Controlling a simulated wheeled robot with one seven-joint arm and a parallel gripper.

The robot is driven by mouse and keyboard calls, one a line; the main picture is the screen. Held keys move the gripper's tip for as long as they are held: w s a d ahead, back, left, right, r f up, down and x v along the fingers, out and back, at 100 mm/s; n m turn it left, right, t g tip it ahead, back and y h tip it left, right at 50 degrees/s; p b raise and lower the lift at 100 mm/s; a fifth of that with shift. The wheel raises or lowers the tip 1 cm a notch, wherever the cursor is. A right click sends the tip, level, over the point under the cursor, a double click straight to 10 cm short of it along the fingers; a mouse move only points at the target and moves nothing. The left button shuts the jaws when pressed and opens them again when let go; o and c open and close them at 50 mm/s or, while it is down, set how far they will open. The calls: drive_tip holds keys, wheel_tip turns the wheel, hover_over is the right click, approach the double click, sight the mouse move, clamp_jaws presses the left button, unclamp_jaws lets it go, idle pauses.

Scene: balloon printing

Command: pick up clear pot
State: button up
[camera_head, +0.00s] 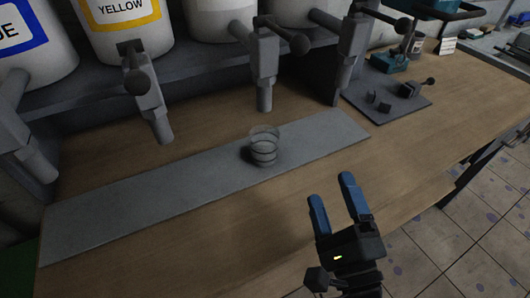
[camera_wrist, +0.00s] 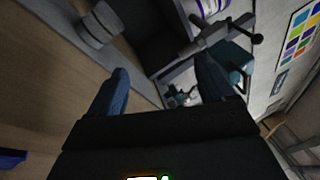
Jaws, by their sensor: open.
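The clear pot (camera_head: 264,147) is a small, see-through round pot with dark rings. It stands upright on a long grey mat (camera_head: 130,203) on the wooden bench. My gripper (camera_head: 332,190) is open and empty in the head view, to the right of the pot and nearer the camera, with its two blue fingers apart. In the wrist view, a ringed grey round thing that looks like the pot (camera_wrist: 98,27) is at the upper left, outside the space between my fingers (camera_wrist: 163,68).
Paint drums, one labelled yellow (camera_head: 120,22), stand on a shelf behind, with grey taps (camera_head: 263,68) hanging over the bench. A dark plate with small parts (camera_head: 388,101) lies at the right. Bare wood (camera_head: 215,245) lies in front of the mat.

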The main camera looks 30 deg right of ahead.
sight(265, 151)
drive_tip(key=o, duration=0.3)
drive_tip(key=w+m, duration=0.2)
drive_tip(key=w+f+m+h, duration=0.1)
drive_tip(key=w+m, duration=0.1)
drive_tip(key=w+a+f+m+g+b, duration=0.1)
drive_tip(key=w+m, duration=0.2)
drive_tip(key=shift+a, duration=0.1)
drive_tip(key=w+a+m, duration=0.1)
drive_tip(key=w+m, duration=0.1)
drive_tip(key=w+a+f+m+g, duration=0.1)
drive_tip(key=w+m, duration=0.2)
drive_tip(key=w+a+f+m+b, duration=0.1)
drive_tip(key=w+m, duration=0.1)
drive_tip(key=w, duration=0.1)
drive_tip(key=shift+a+m+g, duration=0.3)
drive_tip(key=shift+g, duration=0.1)
drive_tip(key=shift+x, duration=1.6)
drive_tip(key=shift+p+x, duration=0.6)
drive_tip(key=shift+x, duration=1.65)
